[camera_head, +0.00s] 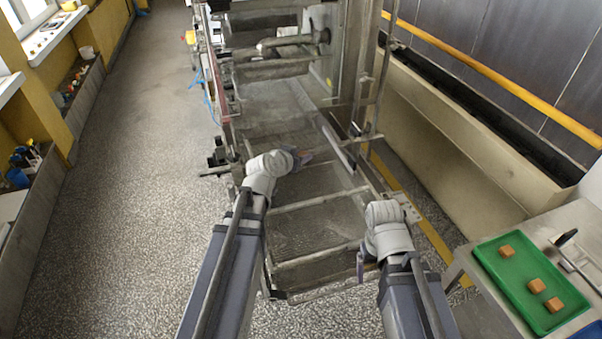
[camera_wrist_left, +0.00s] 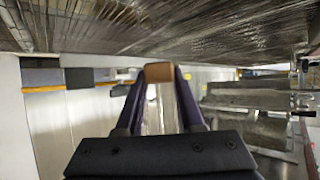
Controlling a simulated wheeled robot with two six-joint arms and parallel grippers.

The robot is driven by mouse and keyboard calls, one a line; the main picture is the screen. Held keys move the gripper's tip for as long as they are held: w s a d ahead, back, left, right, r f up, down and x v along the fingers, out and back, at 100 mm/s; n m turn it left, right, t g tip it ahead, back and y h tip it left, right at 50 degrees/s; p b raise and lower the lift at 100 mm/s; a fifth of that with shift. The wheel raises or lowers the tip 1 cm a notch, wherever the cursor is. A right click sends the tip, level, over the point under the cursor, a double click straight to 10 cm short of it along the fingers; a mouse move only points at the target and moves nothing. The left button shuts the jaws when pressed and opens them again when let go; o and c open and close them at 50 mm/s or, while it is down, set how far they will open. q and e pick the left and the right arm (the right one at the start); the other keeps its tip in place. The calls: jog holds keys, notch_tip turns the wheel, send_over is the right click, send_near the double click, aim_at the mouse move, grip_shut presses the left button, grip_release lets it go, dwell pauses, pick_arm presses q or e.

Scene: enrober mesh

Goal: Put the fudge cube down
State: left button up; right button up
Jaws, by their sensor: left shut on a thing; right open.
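My left gripper (camera_head: 304,156) is over the wire mesh belt (camera_head: 318,181) of the enrober in the head view. In the left wrist view, its dark fingers (camera_wrist_left: 160,88) are shut on a brown fudge cube (camera_wrist_left: 158,72) at their tips. The mesh (camera_wrist_left: 190,25) fills the top of that view, close to the cube; I cannot tell whether they touch. In the head view the held cube is mostly hidden by the gripper. My right gripper (camera_head: 361,266) is open, by the near right part of the enrober frame.
A green tray (camera_head: 488,258) with three fudge cubes lies on a metal table (camera_head: 566,222) at the right. The enrober's metal frame and crossbars (camera_head: 320,200) surround the mesh. A long beige trough (camera_head: 470,140) runs along the right. The speckled floor at the left is clear.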

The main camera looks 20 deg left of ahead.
pick_arm(q)
jog(key=shift+f, duration=0.1)
notch_tip(320, 180, down, 4)
jog(key=b, duration=0.3)
jog(key=shift+r, duration=0.2)
jog(key=shift+f+b, duration=0.15)
jog(key=shift+b, duration=0.25)
jog(key=o, duration=1)
